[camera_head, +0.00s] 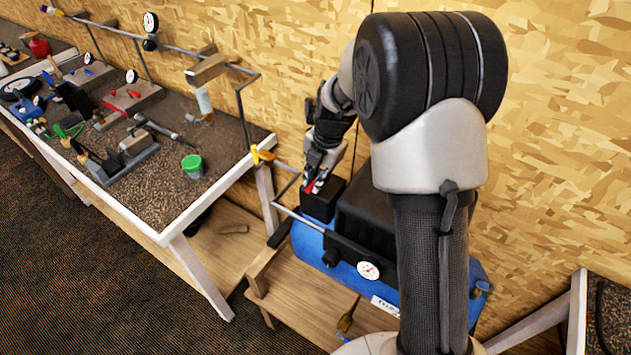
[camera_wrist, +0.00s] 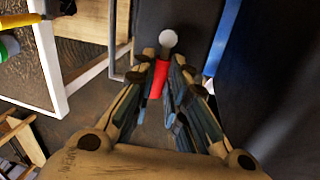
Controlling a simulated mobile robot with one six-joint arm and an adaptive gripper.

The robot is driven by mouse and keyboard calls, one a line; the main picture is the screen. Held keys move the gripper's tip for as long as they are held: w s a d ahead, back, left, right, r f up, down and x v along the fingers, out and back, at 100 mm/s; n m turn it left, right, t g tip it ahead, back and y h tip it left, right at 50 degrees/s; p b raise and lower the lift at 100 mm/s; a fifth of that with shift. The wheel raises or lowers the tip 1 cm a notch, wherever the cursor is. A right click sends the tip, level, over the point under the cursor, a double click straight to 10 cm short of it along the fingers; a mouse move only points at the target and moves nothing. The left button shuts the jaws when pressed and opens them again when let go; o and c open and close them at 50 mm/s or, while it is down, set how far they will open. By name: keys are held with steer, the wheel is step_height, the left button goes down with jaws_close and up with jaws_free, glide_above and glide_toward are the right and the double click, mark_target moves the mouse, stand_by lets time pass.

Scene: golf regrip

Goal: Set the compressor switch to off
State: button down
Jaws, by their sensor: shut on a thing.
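The compressor (camera_head: 340,275) has a blue tank and black housings and stands on a low wooden stand right of the workbench. A black box (camera_head: 322,203) sits on its left end, below my gripper. The red switch (camera_head: 313,187) shows between my fingertips on top of that box. In the wrist view the red switch (camera_wrist: 158,80) lies between the fingers of my gripper (camera_wrist: 165,75), which is shut on it. A round pale knob or cap (camera_wrist: 168,38) shows just beyond the fingertips. The switch's exact setting is partly hidden by the fingers.
A metal pipe with a yellow valve (camera_head: 262,155) runs beside the compressor. The workbench (camera_head: 165,215) on the left holds tools, gauges and a green tub (camera_head: 192,166). A pressure gauge (camera_head: 368,271) is on the compressor's front. A chipboard wall stands close behind.

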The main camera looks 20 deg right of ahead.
steer(key=shift+s+d+n+b, duration=0.15)
steer(key=shift+n+b, duration=0.15)
steer(key=shift+n, duration=0.3)
steer(key=c, duration=1.6)
jaws_free()
steer(key=r, duration=0.4)
steer(key=s+d+r, duration=0.1)
steer(key=r, duration=0.6)
steer(key=shift+s+d+r, duration=0.3)
steer(key=shift+s+r, duration=0.05)
steer(key=shift+r, duration=0.05)
